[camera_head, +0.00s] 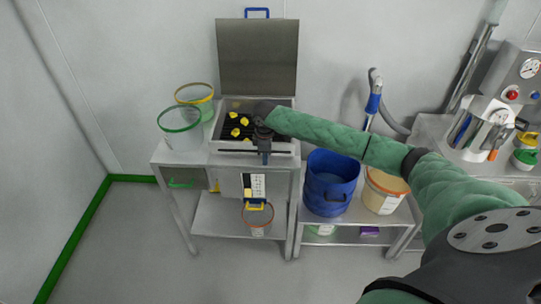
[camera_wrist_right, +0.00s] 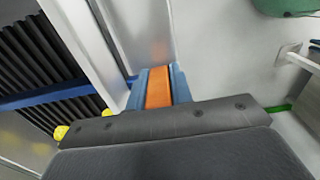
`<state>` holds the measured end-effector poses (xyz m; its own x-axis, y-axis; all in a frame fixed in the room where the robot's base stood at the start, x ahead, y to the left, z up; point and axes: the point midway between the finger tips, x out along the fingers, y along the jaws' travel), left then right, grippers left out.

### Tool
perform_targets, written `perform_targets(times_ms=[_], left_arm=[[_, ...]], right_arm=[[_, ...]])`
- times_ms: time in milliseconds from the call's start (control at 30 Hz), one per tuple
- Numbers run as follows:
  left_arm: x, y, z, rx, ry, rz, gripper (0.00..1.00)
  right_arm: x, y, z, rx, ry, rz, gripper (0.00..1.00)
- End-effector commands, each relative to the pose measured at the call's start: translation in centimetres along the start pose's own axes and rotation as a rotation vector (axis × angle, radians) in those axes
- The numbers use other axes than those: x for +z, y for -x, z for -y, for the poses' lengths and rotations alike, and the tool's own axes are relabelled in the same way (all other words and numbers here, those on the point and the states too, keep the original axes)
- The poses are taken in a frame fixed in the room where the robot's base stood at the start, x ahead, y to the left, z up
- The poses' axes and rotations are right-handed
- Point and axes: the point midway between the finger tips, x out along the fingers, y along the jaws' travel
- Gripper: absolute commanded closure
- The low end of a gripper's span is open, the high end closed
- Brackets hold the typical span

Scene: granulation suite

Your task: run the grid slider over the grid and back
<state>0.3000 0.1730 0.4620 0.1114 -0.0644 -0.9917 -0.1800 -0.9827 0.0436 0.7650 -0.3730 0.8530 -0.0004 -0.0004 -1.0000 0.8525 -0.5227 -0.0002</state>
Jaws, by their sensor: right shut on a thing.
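The dark slatted grid (camera_head: 224,127) lies in an open metal box, with several yellow lumps (camera_head: 235,132) on it. In the wrist view the grid (camera_wrist_right: 28,60) is at the left, crossed by a blue bar (camera_wrist_right: 45,95) that looks like part of the grid slider. My right gripper (camera_head: 264,143) is at the box's front right, its arm reaching in from the right. In the wrist view, an orange piece (camera_wrist_right: 158,88) sits between blue-grey sides at the gripper, outside the box rim. The gripper is shut on what seems the slider's handle, mostly hidden. My left gripper is out of view.
The box's lid (camera_head: 257,55) stands open behind. Two clear tubs, green-rimmed (camera_head: 180,128) and yellow-rimmed (camera_head: 196,97), stand left of the box. A blue bin (camera_head: 331,185) and an orange-topped tub (camera_head: 384,192) stand at the right, below my arm.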

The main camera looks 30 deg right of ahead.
Motion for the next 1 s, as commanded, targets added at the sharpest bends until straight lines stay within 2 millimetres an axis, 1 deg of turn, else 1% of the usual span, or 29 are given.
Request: perform_targets(times_ms=[800, 1000], left_arm=[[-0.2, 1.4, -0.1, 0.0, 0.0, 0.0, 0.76], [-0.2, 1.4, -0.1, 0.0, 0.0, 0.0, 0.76]], right_arm=[[-5.3, 0.1, 0.0, 0.0, 0.001, -0.002, 1.0], [-5.8, 0.0, 0.0, 0.0, 0.001, 0.0, 1.0]])
